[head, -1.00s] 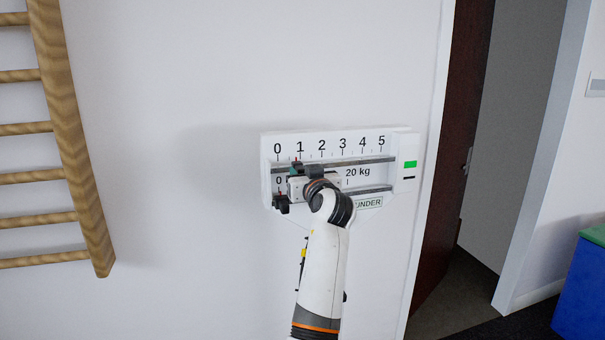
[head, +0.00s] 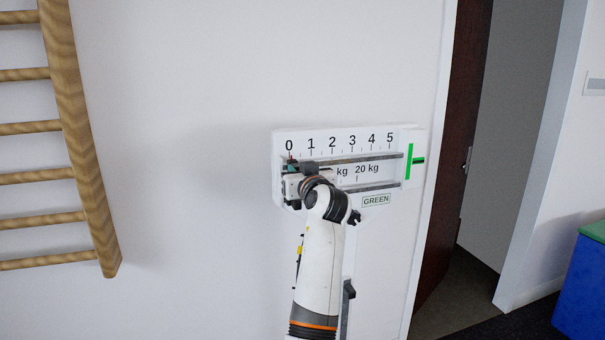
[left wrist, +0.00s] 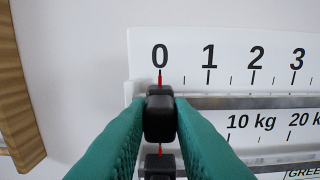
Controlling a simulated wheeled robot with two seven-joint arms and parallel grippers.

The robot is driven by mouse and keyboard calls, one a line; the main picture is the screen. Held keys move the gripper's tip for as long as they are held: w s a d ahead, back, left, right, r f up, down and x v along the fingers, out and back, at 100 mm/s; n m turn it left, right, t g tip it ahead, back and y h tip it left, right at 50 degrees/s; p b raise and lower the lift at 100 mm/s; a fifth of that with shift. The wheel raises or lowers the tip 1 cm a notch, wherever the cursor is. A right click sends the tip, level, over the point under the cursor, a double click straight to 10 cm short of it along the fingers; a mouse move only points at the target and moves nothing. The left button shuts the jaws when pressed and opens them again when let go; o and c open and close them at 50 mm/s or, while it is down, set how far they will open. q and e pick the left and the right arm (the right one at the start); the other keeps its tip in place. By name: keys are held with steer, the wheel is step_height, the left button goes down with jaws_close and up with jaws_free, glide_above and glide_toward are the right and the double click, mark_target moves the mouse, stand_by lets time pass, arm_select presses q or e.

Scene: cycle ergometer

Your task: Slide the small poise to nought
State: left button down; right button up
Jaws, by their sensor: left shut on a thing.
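The small poise (left wrist: 160,118) is a black block on the upper bar. In the left wrist view its red pointer lines up with the 0 mark of the upper scale. My left gripper (left wrist: 160,108) has its teal fingers shut on the poise, one on each side. In the head view this gripper (head: 293,168) is at the left end of the scale board (head: 402,133), and my arm hides most of the poise. My right gripper is not in view.
A second black poise (left wrist: 160,166) with a red pointer sits directly below on the lower bar. The green indicator (head: 408,162) is at the board's right end, above a label reading GREEN (head: 376,200). Wooden wall bars (head: 85,150) stand left; a dark door (head: 455,120) is right.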

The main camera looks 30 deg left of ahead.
arm_select(q)
steer(key=c, duration=1.3)
jaws_free()
steer(key=shift+a+f, duration=0.15)
steer(key=shift+a, duration=0.15)
steer(key=shift+s+a, duration=0.1)
steer(key=shift+a, duration=0.2)
steer(key=shift+b+v, duration=2.45)
steer(key=shift+v, duration=3.75)
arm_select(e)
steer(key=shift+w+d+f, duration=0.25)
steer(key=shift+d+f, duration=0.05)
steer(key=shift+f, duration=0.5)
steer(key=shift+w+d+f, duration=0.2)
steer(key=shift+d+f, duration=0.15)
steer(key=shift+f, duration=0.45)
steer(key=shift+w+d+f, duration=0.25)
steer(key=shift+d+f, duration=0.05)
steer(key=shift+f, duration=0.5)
arm_select(q)
steer(key=shift+d, duration=0.1)
